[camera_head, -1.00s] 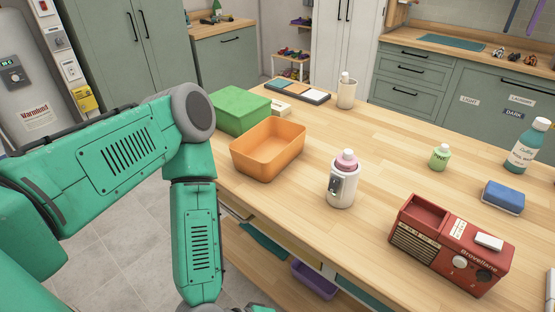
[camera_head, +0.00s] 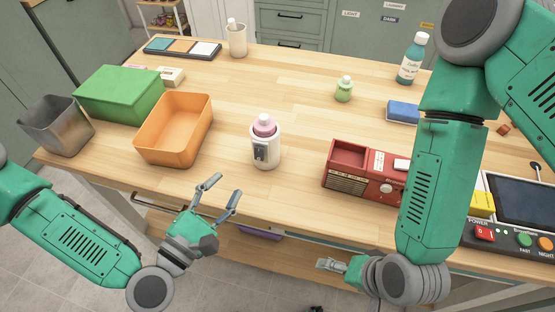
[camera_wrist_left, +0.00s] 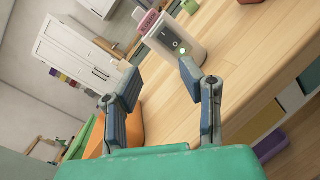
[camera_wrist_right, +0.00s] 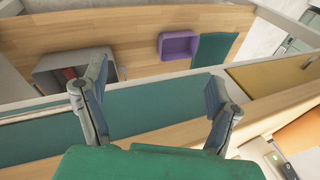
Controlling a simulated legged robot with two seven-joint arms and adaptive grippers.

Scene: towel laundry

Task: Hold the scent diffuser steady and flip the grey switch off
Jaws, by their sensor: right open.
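The scent diffuser (camera_head: 266,148) is a white cylinder with a pink top, upright on the wooden table. Its dark switch panel (camera_head: 261,152) faces the table's front edge. In the left wrist view the diffuser (camera_wrist_left: 188,40) stands beyond the fingertips, with a switch and a small lit green light on the panel. My left gripper (camera_head: 224,191) is open and empty, in front of the diffuser and apart from it. My right gripper (camera_head: 326,264) is low, in front of the table's edge; in the right wrist view its fingers (camera_wrist_right: 155,88) are spread and empty.
An orange bin (camera_head: 174,156) and a green box (camera_head: 119,92) are left of the diffuser. A red radio (camera_head: 347,178) is to its right, partly behind my right arm. A green bottle (camera_head: 344,89) and blue sponge (camera_head: 402,112) are farther back. Tabletop around the diffuser is clear.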

